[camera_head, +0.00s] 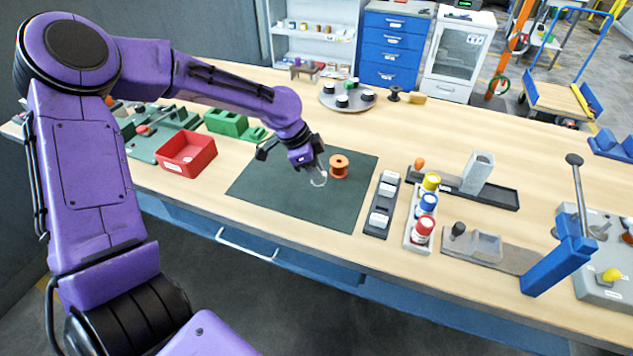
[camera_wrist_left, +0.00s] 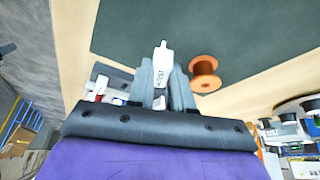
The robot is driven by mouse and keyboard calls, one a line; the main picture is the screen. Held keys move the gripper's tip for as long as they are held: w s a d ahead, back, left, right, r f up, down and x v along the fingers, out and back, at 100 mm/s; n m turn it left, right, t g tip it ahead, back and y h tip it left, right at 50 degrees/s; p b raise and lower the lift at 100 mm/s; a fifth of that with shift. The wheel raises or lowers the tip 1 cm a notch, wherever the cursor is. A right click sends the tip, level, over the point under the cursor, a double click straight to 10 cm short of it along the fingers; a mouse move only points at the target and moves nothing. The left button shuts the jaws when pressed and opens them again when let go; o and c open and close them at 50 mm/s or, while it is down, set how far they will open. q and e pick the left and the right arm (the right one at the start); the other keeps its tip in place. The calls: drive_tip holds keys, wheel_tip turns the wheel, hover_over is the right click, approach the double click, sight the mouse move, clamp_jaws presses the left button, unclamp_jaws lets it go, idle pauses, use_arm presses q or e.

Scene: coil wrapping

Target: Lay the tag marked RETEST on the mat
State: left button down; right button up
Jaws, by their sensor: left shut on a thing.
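My left gripper (camera_head: 314,172) is shut on a small white tag (camera_wrist_left: 162,66), above the dark green mat (camera_head: 265,188). The tag sticks out past the fingertips in the left wrist view, and its dark lettering is too small to read. In the head view it is a pale shape at the fingertips (camera_head: 320,181). The mat fills the upper part of the left wrist view (camera_wrist_left: 230,30). A dark grey holder (camera_head: 373,230) with several white tags lies just right of the mat. My right gripper is in neither view.
An orange spool (camera_head: 339,166) stands on the mat, close to the right of my left gripper. A red bin (camera_head: 186,154) and a green block (camera_head: 226,122) are left of it. A rack of yellow, blue and red jars (camera_head: 425,212) stands right. The mat's front part is clear.

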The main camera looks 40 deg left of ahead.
use_arm(q)
wheel_tip(320, 180, down, 3)
drive_tip(key=shift+a+f+p, duration=0.1)
drive_tip(key=shift+a+p, duration=0.05)
drive_tip(key=shift+p, duration=0.45)
drive_tip(key=shift+w+f, duration=0.2)
drive_tip(key=shift+f, duration=0.15)
drive_tip(key=shift+s, duration=0.1)
drive_tip(key=c, duration=1)
unclamp_jaws()
drive_tip(key=shift+f, duration=0.1)
